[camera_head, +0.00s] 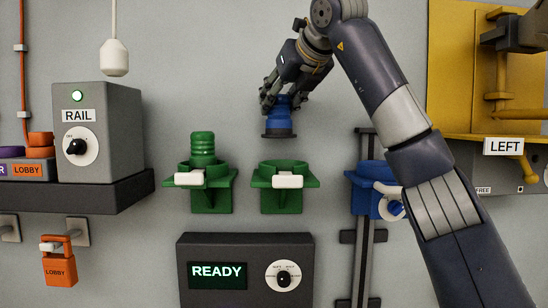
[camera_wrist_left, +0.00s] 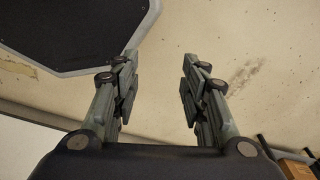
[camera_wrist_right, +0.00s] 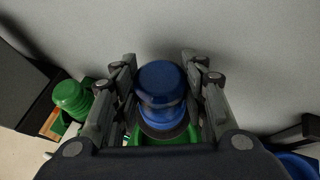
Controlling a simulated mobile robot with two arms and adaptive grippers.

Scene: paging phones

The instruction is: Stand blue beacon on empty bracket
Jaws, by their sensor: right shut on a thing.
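The blue beacon (camera_head: 279,117) is upright with a dark disc at its foot. My right gripper (camera_head: 280,97) is shut on it from above. The beacon also shows between the fingers in the right wrist view (camera_wrist_right: 161,92). It hangs a little above the empty green bracket (camera_head: 286,178), which has a white tab on its front; a clear gap shows between them. The green bracket to the left (camera_head: 199,188) holds a green beacon (camera_head: 203,146). A blue bracket (camera_head: 371,190) on a rail is partly behind my right arm. My left gripper (camera_wrist_left: 157,90) is open and empty.
A grey RAIL box (camera_head: 98,135) with a lit green lamp and a knob stands on a dark shelf at left. Below the brackets is a panel reading READY (camera_head: 217,271) with a dial. A yellow LEFT frame (camera_head: 455,60) is at right. A white pendant hangs upper left.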

